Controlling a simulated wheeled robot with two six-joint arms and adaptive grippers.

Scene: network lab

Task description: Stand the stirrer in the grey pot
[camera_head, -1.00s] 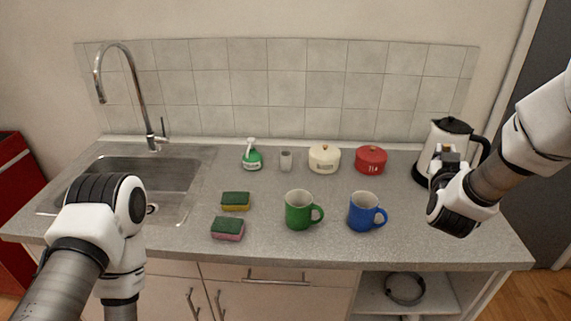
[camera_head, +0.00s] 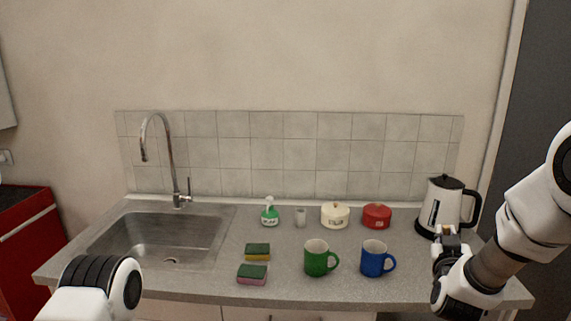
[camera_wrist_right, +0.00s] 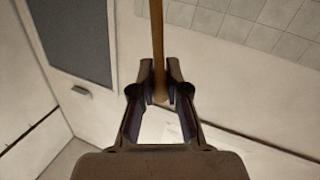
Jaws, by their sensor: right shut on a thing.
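The stirrer (camera_wrist_right: 157,45) is a thin light-brown wooden stick in the right wrist view, running from between the fingers to the top edge. My right gripper (camera_wrist_right: 160,88) is shut on it near one end. In the head view my right gripper (camera_head: 447,238) is at the right, in front of the kettle; the stirrer cannot be made out there. The grey pot (camera_head: 300,218) is a small grey cup at the back of the counter, well to the left of my right gripper. My left arm enters at the bottom left, its gripper out of view.
A green spray bottle (camera_head: 269,213) and a cream lidded pot (camera_head: 335,215) flank the grey pot. A red lidded pot (camera_head: 376,216) and a kettle (camera_head: 435,207) stand farther right. Green (camera_head: 315,260) and blue (camera_head: 373,260) mugs and two sponges (camera_head: 257,252) are in front.

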